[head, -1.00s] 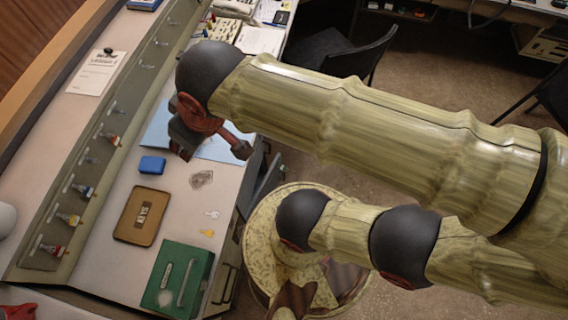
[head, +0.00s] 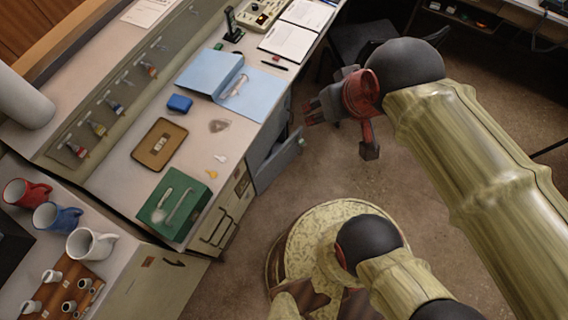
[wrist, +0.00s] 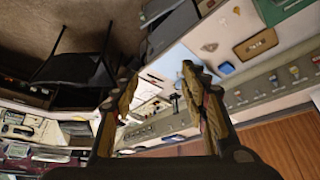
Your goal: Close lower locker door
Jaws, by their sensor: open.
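The lower locker door (head: 277,163) is a grey-blue panel on the front of the console, below the desk top. It stands swung open, out over the floor, with a dark opening (head: 262,140) beside it. My gripper (head: 308,112) is in the air just beyond the desk's front edge, up and right of the door in the head view. I see no contact between them. In the wrist view my gripper (wrist: 158,88) has its two fingers spread with nothing between them. The door's far side and hinge are not clear.
The desk carries a blue folder (head: 232,86), a green box (head: 174,204), a brown tray (head: 159,145) and a blue block (head: 179,103). A dark chair (head: 358,42) stands behind my gripper. Mugs (head: 58,218) stand at lower left. The floor right of the door is open.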

